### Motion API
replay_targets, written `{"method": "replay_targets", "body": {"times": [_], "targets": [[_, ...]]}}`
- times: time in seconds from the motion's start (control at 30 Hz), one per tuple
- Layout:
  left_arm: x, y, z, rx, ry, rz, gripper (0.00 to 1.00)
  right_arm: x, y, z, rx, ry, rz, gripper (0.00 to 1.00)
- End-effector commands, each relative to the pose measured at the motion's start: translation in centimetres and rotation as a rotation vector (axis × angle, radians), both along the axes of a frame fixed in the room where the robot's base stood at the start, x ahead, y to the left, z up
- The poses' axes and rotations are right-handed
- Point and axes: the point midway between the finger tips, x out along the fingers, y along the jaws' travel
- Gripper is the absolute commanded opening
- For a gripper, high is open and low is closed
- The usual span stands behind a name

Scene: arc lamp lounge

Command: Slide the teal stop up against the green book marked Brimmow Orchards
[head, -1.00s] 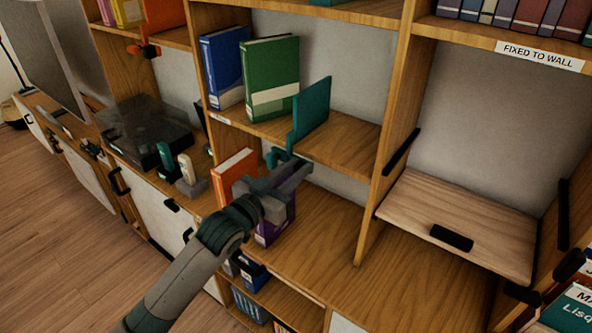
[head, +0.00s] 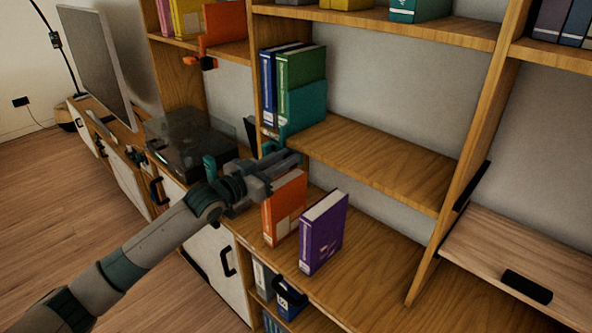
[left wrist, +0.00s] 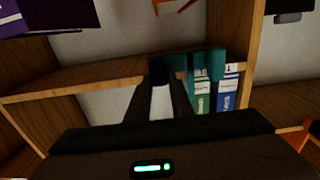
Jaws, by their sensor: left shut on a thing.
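The teal stop (head: 304,106) stands upright on the middle shelf, right beside the green book (head: 303,68). It overlaps the book's lower part in the head view, and I see no clear gap between them. In the left wrist view the stop (left wrist: 207,62) shows next to the green book (left wrist: 201,98). The book's label is too small to read. My left gripper (head: 284,160) is at the shelf's front edge, shut on the stop's teal grip part, which is partly hidden by the fingers. My right gripper is not in view.
Blue books (head: 267,85) stand left of the green one against the upright. The shelf (head: 385,165) right of the stop is empty. Below, an orange book (head: 286,207) and a purple book (head: 323,232) stand close under my left gripper.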

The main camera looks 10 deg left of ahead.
Motion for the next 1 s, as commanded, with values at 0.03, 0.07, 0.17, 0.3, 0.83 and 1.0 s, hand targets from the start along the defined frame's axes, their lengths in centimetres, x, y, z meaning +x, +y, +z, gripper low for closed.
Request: {"method": "replay_targets", "body": {"times": [0.03,0.07,0.17,0.3,0.83,1.0], "targets": [[0.27,0.44,-0.04,0.003,-0.001,0.003,0.0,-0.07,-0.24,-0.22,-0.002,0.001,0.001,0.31],[0.36,0.56,-0.03,0.003,-0.001,0.003,0.0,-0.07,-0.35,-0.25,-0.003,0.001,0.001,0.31],[0.51,0.73,0.02,0.001,0.0,0.002,0.0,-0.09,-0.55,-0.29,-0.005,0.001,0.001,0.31],[0.53,0.74,0.02,0.001,0.001,0.002,0.0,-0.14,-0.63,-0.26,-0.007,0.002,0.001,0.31],[0.46,0.65,0.02,0.001,0.0,0.001,0.39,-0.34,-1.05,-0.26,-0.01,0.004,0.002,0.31],[0.15,0.88,-0.05,0.001,0.001,0.0,0.39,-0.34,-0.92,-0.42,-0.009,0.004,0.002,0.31]]}}
